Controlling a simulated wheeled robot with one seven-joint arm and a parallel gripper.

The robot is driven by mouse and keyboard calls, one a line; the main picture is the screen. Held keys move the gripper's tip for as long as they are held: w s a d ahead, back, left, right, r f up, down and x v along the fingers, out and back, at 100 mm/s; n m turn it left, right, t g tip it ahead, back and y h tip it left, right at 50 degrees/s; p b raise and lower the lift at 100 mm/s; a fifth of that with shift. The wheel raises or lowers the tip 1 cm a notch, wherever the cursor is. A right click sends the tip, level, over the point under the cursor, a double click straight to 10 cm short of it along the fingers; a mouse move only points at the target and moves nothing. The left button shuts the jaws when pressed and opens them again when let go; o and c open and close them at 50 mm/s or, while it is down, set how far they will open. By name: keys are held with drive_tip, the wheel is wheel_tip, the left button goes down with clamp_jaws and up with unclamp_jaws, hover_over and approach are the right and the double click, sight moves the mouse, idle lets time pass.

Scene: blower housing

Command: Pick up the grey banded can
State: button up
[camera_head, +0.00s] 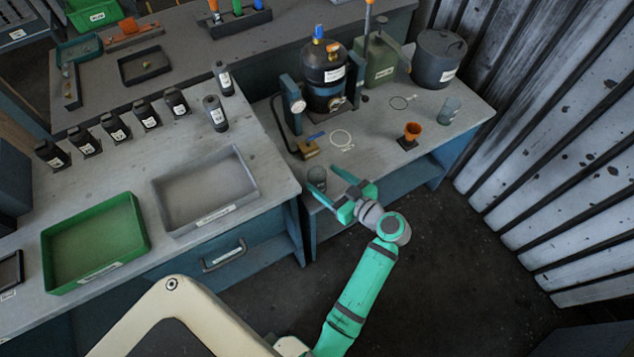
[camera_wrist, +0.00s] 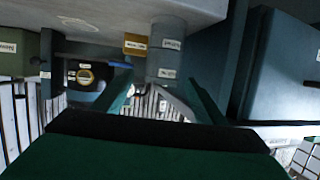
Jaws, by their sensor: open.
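A small grey can (camera_head: 317,174) stands near the front left of the right-hand bench. In the wrist view, a grey cylinder (camera_wrist: 167,38) with pale labels and a band line shows ahead, between the fingers; it appears to be the same can. My gripper (camera_head: 323,179) is open, its two green fingers pointing at the can from the bench's front edge. In the wrist view, my gripper (camera_wrist: 160,78) has its fingers apart. I cannot tell whether either finger touches the can.
A brass block (camera_head: 308,149) sits behind the can, with a dark tank (camera_head: 324,75) farther back. Two dark grey labelled cylinders (camera_head: 216,113) stand on the left bench, behind a grey tray (camera_head: 166,190).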

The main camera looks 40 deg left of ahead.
drive_tip(key=x, duration=0.4)
drive_tip(key=shift+s+f, duration=0.1)
drive_tip(key=shift+s, duration=0.05)
drive_tip(key=shift+c, duration=0.3)
drive_tip(key=c, duration=1.1)
drive_tip(key=shift+c, duration=0.2)
